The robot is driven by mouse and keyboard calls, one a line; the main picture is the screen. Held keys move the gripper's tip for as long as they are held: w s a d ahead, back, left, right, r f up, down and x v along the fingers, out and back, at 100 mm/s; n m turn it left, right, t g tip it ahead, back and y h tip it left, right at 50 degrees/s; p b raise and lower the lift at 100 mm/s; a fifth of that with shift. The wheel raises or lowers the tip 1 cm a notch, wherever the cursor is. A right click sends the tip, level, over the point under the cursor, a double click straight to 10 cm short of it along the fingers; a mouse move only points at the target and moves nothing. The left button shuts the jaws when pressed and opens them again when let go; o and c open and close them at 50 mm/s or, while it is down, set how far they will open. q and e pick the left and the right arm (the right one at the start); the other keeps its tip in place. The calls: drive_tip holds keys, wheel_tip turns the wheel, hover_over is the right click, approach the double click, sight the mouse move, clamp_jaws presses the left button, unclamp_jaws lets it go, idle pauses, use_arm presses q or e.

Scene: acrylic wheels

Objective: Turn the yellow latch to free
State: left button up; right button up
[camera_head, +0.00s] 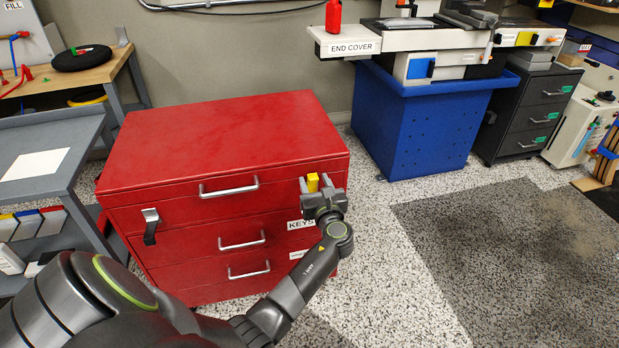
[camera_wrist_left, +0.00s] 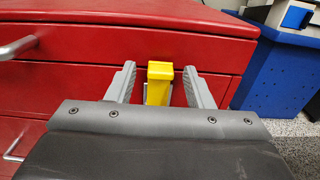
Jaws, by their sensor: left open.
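The yellow latch (camera_head: 313,182) is on the front of the red cabinet, near the right end of the top drawer. In the left wrist view the yellow latch (camera_wrist_left: 159,80) stands upright between my two grey fingers. My left gripper (camera_head: 313,184) is open, with one finger on each side of the latch. In the left wrist view a gap shows between the latch and each finger of the left gripper (camera_wrist_left: 161,86). The latch's lower part is hidden behind the gripper body. My right gripper is not in view.
The red cabinet (camera_head: 220,140) has several drawers with metal handles and a black-and-silver latch (camera_head: 150,225) at left. A grey workbench (camera_head: 85,135) stands at the left. A blue bin (camera_head: 425,120) stands behind right. Speckled floor (camera_head: 375,290) at right is free.

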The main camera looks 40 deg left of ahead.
use_arm(q)
drive_tip(key=shift+r, duration=0.1)
clamp_jaws()
idle(0.3)
